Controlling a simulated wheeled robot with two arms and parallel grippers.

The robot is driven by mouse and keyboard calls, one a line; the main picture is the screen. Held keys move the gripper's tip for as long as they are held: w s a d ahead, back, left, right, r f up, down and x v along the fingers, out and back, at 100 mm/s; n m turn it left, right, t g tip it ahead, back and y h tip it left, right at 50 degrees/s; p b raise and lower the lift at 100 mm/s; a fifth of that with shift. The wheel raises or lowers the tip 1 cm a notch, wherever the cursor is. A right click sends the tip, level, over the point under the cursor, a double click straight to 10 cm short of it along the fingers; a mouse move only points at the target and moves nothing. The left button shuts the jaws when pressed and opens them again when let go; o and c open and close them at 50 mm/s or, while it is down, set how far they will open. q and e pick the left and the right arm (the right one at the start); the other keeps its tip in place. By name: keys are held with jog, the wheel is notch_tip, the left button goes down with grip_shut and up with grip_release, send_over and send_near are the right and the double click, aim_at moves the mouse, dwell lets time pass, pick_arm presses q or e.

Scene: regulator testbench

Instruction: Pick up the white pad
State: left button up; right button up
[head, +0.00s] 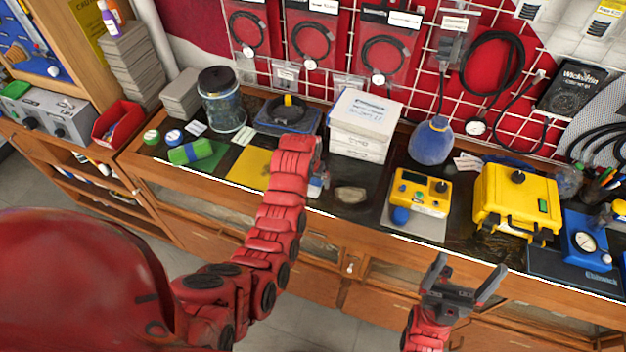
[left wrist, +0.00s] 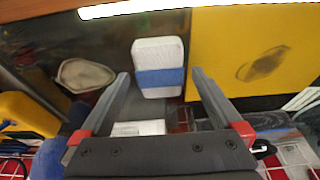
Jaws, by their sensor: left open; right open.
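The white pad (left wrist: 158,52) has a blue band around its middle. It lies on the dark bench top in the left wrist view, between a yellow mat (left wrist: 255,50) and a pale dish (left wrist: 85,76). My left gripper (left wrist: 162,80) is open and empty, and the pad appears between and beyond its fingertips. I cannot tell the exact height of the fingers above it. In the head view the pad (head: 318,184) is mostly hidden behind my left arm, and the left fingers are hidden too. My right gripper (head: 462,285) is open and empty, in front of the bench.
White stacked boxes (head: 361,127) stand behind the pad. A yellow device (head: 422,192), a yellow case (head: 517,202) and a blue flask (head: 431,142) stand to the right. A glass jar (head: 222,103) and a green item (head: 191,152) are to the left. The bench has a pale front edge.

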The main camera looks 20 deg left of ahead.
pick_arm(q)
jog(key=shift+w+f, duration=0.2)
jog(key=shift+f, duration=0.35)
jog(key=shift+c, duration=0.2)
jog(key=c, duration=1.3)
